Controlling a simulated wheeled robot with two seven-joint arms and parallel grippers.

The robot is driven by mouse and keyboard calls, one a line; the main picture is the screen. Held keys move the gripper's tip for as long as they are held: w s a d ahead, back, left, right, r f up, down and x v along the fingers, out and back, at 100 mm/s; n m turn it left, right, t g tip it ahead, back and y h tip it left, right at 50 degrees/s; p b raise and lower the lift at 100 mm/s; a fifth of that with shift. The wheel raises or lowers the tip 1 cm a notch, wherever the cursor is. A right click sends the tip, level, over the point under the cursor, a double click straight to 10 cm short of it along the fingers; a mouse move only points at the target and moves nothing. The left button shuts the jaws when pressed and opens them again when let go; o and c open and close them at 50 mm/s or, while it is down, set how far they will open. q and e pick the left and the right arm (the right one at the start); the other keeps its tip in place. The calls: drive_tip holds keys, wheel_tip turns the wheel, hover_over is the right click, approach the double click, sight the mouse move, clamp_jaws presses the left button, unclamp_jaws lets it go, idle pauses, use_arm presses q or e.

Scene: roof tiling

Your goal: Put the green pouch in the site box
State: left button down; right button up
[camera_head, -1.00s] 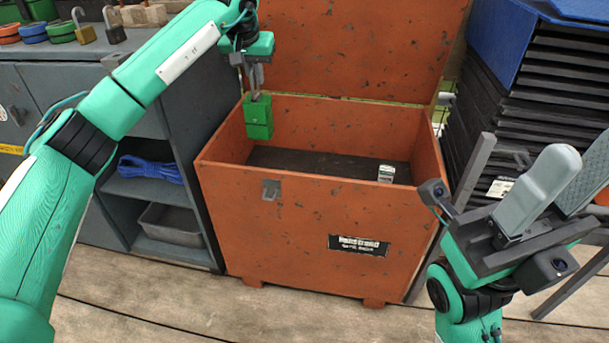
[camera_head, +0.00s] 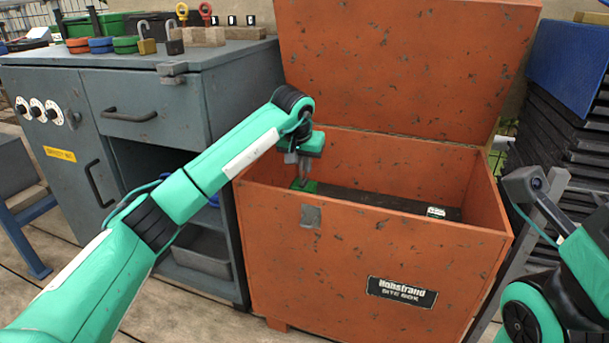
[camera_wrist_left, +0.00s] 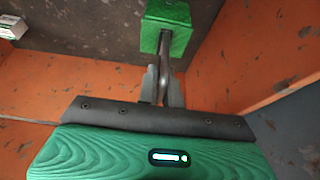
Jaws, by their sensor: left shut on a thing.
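The green pouch (camera_head: 304,186) looks like a small boxy green block. My left gripper (camera_head: 303,170) is shut on its top and holds it inside the open orange site box (camera_head: 350,235), near the left end and below the rim. In the left wrist view the pouch (camera_wrist_left: 166,30) hangs at the fingertips (camera_wrist_left: 163,85), with the box's dark floor beyond. The front wall hides the pouch's lower part in the head view, so I cannot tell whether it touches the floor. My right arm shows at the right edge, its fingers out of frame.
A small white-and-green carton (camera_head: 437,212) lies in the box towards the right. The box's lid (camera_head: 400,65) stands open behind. A grey workbench (camera_head: 150,80) with padlocks and tins stands left, and a dark stack (camera_head: 560,130) stands right.

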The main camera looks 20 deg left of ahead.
use_arm(q)
wheel_tip(320, 180, down, 2)
drive_tip(key=shift+r, duration=0.1)
drive_tip(key=c, duration=1.6)
unclamp_jaws()
drive_tip(key=shift+o, duration=0.2)
